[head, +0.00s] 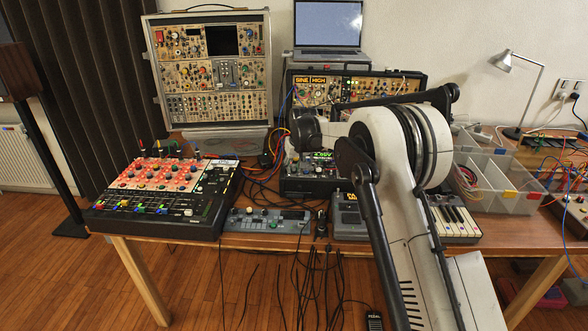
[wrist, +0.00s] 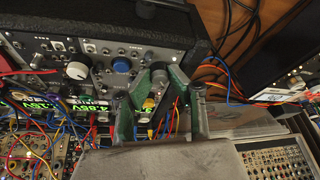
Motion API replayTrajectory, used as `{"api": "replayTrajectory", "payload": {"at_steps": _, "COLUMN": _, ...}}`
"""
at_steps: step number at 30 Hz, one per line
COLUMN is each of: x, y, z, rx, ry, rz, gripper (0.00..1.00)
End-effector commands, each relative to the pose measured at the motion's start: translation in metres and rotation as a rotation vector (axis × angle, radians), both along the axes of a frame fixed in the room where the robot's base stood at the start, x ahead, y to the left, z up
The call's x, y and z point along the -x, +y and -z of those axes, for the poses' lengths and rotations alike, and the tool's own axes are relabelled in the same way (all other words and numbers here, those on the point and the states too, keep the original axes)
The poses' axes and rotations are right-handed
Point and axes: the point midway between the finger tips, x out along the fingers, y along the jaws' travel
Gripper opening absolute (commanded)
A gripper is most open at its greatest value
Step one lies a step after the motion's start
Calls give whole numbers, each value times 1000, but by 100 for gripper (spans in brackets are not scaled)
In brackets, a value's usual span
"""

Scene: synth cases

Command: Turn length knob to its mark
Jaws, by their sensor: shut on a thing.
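In the wrist view, my gripper (wrist: 159,86) is closed around a small pale knob (wrist: 159,74) on a grey panel of a black-edged case (wrist: 95,50). One finger is on each side of the knob, and the fingers hide much of it. I cannot read its label or see its mark, so I cannot tell where its pointer stands. In the head view, my arm hides much of the area around the case on the table.
Patch cables (wrist: 215,82) run close to the fingers. In the head view, a red-topped mixer (head: 160,190), a tall modular case (head: 210,65), a laptop (head: 328,25) and clear bins (head: 505,180) crowd the wooden table (head: 270,241). Cables hang over its front edge.

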Motion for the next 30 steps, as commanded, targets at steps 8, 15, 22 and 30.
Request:
{"api": "replayTrajectory", "payload": {"at_steps": 8, "x": 0, "y": 2, "z": 0, "rx": 2, "ry": -1, "rz": 260, "gripper": 0}}
{"api": "replayTrajectory", "payload": {"at_steps": 15, "x": 0, "y": 3, "z": 0, "rx": 1, "ry": -1, "rz": 489, "gripper": 0}}
{"api": "replayTrajectory", "payload": {"at_steps": 22, "x": 0, "y": 4, "z": 0, "rx": 2, "ry": 0, "rz": 707, "gripper": 0}}
{"api": "replayTrajectory", "payload": {"at_steps": 30, "x": -1, "y": 4, "z": 0, "rx": 1, "ry": -1, "rz": 965, "gripper": 0}}
